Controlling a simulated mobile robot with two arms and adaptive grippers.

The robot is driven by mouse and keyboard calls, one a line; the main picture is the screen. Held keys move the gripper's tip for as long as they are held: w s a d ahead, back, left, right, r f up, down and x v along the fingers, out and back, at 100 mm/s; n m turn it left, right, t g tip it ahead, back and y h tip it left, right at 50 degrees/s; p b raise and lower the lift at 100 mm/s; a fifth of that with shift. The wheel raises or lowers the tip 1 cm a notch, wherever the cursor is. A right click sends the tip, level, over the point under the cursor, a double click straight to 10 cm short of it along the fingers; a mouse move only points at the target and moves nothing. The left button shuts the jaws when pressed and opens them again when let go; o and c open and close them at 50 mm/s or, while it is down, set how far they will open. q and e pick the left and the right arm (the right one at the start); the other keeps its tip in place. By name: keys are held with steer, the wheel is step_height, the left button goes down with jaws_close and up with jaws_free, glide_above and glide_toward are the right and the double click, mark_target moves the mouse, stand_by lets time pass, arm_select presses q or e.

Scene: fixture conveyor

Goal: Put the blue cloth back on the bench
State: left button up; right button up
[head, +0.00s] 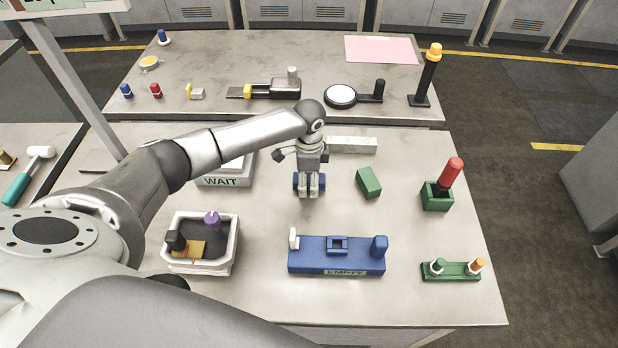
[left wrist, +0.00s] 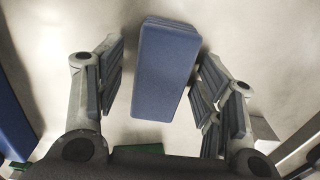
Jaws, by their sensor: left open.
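A small blue block-shaped thing (head: 296,182), which may be the blue cloth folded up, is on the bench (head: 400,300) under my left gripper (head: 310,185). In the head view the fingers hide most of it. In the left wrist view the blue thing (left wrist: 165,72) shows whole, long and flat-sided, between the two spread fingers. My left gripper is open, pointing down, with a gap to the blue thing on both sides. My right gripper is not in view.
Near the left gripper are a pale bar (head: 352,145), a green block (head: 369,183), a grey WAIT box (head: 228,181) and a blue EMPTY fixture (head: 336,262). A white tray (head: 200,266) holds small parts. Green holders (head: 437,200) stand at the right. A second bench (head: 220,50) is behind.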

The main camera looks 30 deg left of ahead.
arm_select(q)
step_height(320, 180, up, 12)
stand_by(0.5)
